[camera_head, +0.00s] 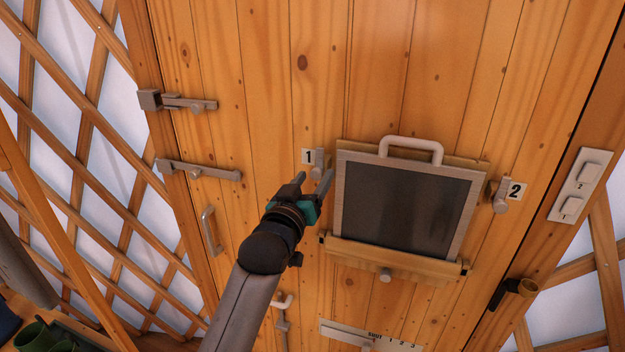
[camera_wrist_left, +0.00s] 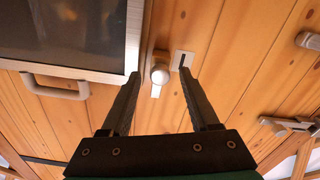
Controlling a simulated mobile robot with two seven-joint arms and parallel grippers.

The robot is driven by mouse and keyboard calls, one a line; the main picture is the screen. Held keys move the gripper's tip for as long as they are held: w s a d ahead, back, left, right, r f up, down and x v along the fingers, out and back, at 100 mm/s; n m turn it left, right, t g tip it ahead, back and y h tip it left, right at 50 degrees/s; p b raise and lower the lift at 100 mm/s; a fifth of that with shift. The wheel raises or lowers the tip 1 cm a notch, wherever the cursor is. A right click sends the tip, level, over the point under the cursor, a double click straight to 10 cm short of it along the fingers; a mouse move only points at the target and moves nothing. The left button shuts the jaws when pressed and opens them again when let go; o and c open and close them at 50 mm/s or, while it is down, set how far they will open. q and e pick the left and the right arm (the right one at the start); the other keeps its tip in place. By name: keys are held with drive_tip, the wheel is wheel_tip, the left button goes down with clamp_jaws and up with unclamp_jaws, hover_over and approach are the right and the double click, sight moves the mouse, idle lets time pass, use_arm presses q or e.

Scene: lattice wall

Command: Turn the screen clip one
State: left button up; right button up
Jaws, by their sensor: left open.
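Screen clip one (camera_head: 318,163) is a small grey clip with a round knob beside the label "1" (camera_head: 308,156), at the upper left of the dark screen (camera_head: 405,208). My left gripper (camera_head: 314,177) is open and empty, with its fingertips close to this clip. In the left wrist view the clip (camera_wrist_left: 160,72) appears between the two fingertips (camera_wrist_left: 160,76), its tab pointing down in the picture. I cannot tell whether either finger touches it. The screen's pale frame stands just beside one finger. My right gripper is not in view.
The screen has a pale handle (camera_head: 410,146) on top and a wooden ledge (camera_head: 395,258) below. Clip two (camera_head: 500,203) is on its right. Two latches (camera_head: 190,104) and a door handle (camera_head: 211,231) are at left; a switch plate (camera_head: 580,185) is at right.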

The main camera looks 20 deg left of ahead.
use_arm(q)
drive_tip(key=shift+c, duration=0.3)
clamp_jaws()
idle(0.4)
drive_tip(key=m+p, duration=0.3)
drive_tip(key=shift+r+m, duration=0.15)
drive_tip(key=shift+m, duration=0.15)
drive_tip(key=m+p, duration=0.2)
drive_tip(key=m, duration=0.2)
drive_tip(key=shift+p, duration=0.35)
drive_tip(key=m+p, duration=0.1)
drive_tip(key=m, duration=0.4)
drive_tip(key=shift+p, duration=0.3)
drive_tip(key=m+p, duration=0.1)
drive_tip(key=m, duration=0.4)
drive_tip(key=shift+m, duration=0.3)
